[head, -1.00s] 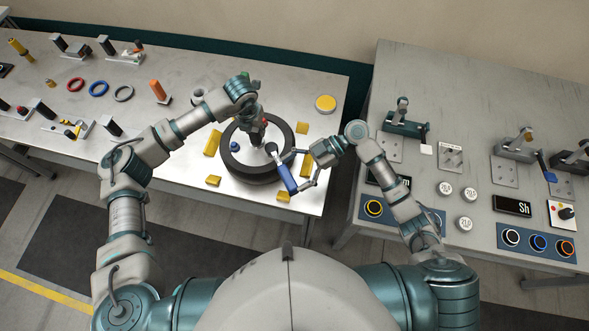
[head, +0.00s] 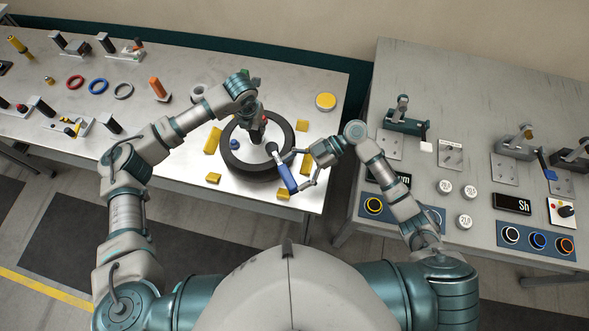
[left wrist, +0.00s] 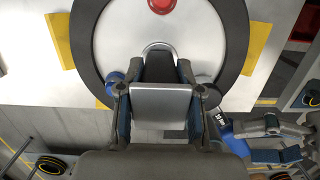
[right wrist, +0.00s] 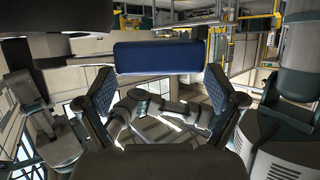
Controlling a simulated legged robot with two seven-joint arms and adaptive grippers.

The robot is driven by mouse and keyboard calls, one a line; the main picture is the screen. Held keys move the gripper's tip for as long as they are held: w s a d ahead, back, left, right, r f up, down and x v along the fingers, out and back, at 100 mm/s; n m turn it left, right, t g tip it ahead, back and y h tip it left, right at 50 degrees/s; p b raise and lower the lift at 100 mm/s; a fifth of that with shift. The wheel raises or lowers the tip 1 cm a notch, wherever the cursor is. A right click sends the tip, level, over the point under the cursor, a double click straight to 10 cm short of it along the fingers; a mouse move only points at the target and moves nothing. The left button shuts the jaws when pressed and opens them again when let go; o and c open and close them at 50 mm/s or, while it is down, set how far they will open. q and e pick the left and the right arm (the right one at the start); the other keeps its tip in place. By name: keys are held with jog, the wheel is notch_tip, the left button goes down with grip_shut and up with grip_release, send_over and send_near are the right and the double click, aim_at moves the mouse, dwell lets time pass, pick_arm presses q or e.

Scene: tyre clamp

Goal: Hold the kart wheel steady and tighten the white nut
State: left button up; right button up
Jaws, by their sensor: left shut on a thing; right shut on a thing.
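The kart wheel (head: 231,165) lies flat on the left table, a black tyre around a pale disc; its disc (left wrist: 115,40) shows in the left wrist view. My left gripper (head: 257,138) comes down over the disc and is shut on a part of the wheel near its middle, which the fingers mostly hide. A wrench with a blue handle (head: 286,177) has its round dark head (head: 271,147) over the disc. My right gripper (head: 305,168) is shut on the handle, beyond the tyre's right edge; the blue handle (right wrist: 160,57) shows in the right wrist view. I cannot make out the white nut.
Yellow blocks (head: 212,140) stand around the tyre. A blue knob (head: 234,145) sits at the disc's left. A yellow-topped round tin (head: 325,101) is at the back right. Rings and small fixtures lie on the left. A gap separates the second table (head: 455,110), with devices and weights.

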jog(key=shift+s+a+m+t+y, duration=0.3)
jog(key=shift+s+a+m+t, duration=0.1)
jog(key=shift+a+m+t, duration=0.45)
dwell(0.6)
